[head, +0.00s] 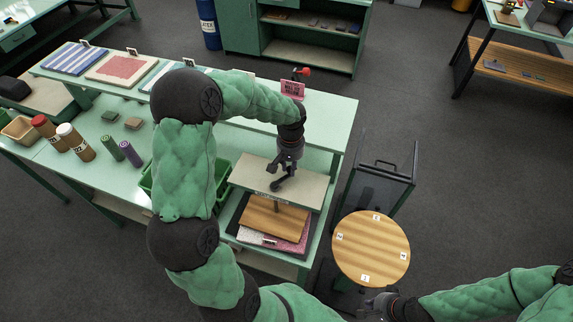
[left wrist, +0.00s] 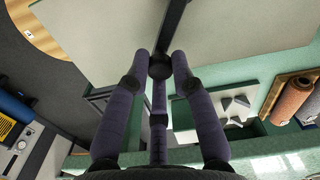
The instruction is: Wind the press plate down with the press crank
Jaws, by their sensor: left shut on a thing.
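The press stands on the green bench, with a pale top beam (head: 310,190) across it. Below the beam is the wooden press plate (head: 262,218), over a pink and white textile piece (head: 262,240); the gap between them is hard to judge. My left gripper (head: 284,172) reaches down over the beam, shut on the dark press crank (head: 280,185). In the left wrist view my left gripper's fingers (left wrist: 160,68) meet around a dark knob, and the crank's arm (left wrist: 177,25) runs up from it. My right gripper (head: 375,303) is low in the head view, apart from the press; its finger opening is unclear.
A round wooden turntable (head: 371,249) with numbered tags stands right of the press, before a dark cart (head: 384,170). A green bin (head: 150,182) is partly behind my left arm.

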